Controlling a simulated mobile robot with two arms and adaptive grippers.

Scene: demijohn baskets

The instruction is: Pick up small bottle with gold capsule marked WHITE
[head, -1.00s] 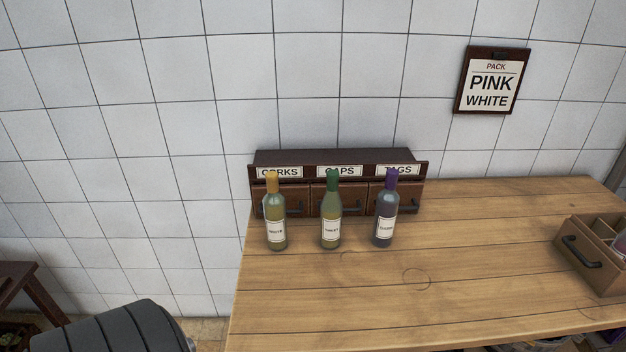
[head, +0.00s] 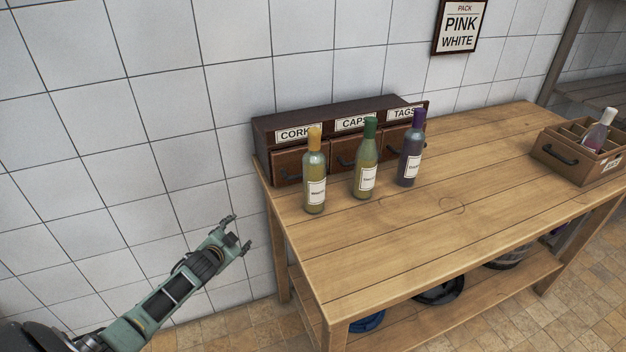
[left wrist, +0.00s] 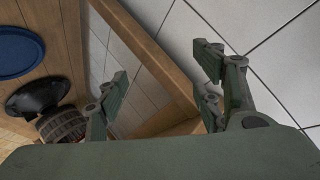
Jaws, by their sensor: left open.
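The small bottle with the gold capsule (head: 314,172) stands upright on the wooden table (head: 400,240), leftmost of three bottles; its label reads WHITE in the earlier head view. A bottle with a green capsule (head: 366,160) and one with a purple capsule (head: 411,150) stand to its right. My left gripper (head: 240,232) is open and empty, left of the table and apart from the bottle. Its open fingers show in the left wrist view (left wrist: 165,85), with table legs and wall beyond. My right gripper is not in view.
A drawer unit (head: 335,112) labelled CORKS, CAPS, TAGS stands close behind the bottles. A divided wooden crate (head: 560,160) holding a bottle (head: 598,130) is at the table's right end. A sign (head: 460,25) reads PACK PINK WHITE. The table's front middle is clear.

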